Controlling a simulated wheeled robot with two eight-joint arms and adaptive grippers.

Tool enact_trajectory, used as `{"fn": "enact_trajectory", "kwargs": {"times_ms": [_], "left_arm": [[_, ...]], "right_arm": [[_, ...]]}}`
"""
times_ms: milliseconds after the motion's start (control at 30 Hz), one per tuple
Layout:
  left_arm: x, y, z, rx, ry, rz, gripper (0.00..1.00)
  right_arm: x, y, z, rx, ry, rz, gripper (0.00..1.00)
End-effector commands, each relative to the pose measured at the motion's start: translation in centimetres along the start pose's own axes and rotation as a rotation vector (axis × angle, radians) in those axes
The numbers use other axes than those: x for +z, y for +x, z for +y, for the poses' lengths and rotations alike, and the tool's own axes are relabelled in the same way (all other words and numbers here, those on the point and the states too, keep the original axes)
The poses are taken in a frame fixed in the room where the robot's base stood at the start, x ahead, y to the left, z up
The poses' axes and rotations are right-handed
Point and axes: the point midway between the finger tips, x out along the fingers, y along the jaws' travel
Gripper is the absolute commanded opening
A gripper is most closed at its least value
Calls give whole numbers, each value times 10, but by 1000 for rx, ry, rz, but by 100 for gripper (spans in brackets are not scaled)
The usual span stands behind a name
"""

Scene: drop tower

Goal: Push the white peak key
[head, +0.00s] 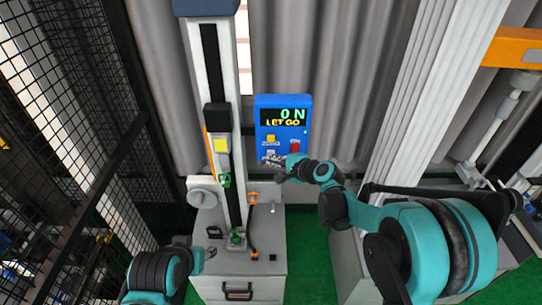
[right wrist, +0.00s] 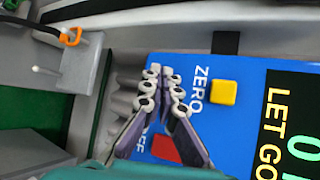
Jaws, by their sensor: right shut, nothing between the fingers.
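The blue force display box (head: 283,112) hangs behind the tower and reads "0 N" and "LET GO". It also fills much of the right wrist view (right wrist: 245,55). A small pale patch (head: 271,153) below the yellow key looks like the white peak key, partly covered by my fingers. In the right wrist view my fingers hide that spot. My right gripper (head: 272,162) is shut and empty, with its tips (right wrist: 160,72) at the lower left of the box face. I cannot tell whether they touch it. My left gripper (head: 208,252) shows only in part at the lower left.
The yellow zero key (head: 271,139) and a red key (head: 295,147) sit close to my right fingers on the same face. The tall tower column (head: 221,75) stands just left of the box, above a grey cabinet (head: 238,270). A black mesh fence (head: 85,110) bounds the left.

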Motion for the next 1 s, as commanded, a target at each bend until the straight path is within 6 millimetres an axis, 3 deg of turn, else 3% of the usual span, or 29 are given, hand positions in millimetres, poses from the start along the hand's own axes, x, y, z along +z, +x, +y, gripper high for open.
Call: {"fn": "enact_trajectory", "kwargs": {"times_ms": [1000], "left_arm": [[1,2,0,0,0,0,44]], "right_arm": [[-4,6,-4,0,0,0,0]]}}
